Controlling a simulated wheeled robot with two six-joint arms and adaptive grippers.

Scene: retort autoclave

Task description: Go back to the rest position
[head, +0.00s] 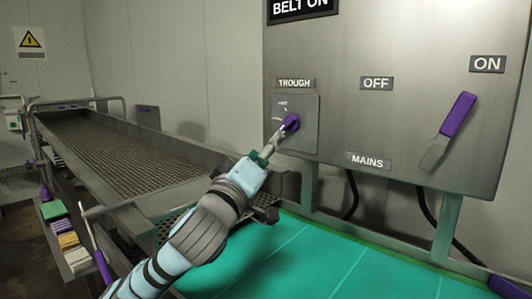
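My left gripper (282,130) reaches up from the lower left. Its fingertips are at the purple knob (291,122) on the small plate under the TROUGH label. The fingers overlap the knob's lower left side, and I cannot tell whether they grip it or only touch it. My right gripper is not in view.
The grey control panel (385,60) fills the upper right, with a purple-handled MAINS lever (456,116) tilted toward ON. A green belt (290,255) lies below. A long perforated trough (115,150) runs to the back left. Coloured blocks (64,240) sit at the lower left.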

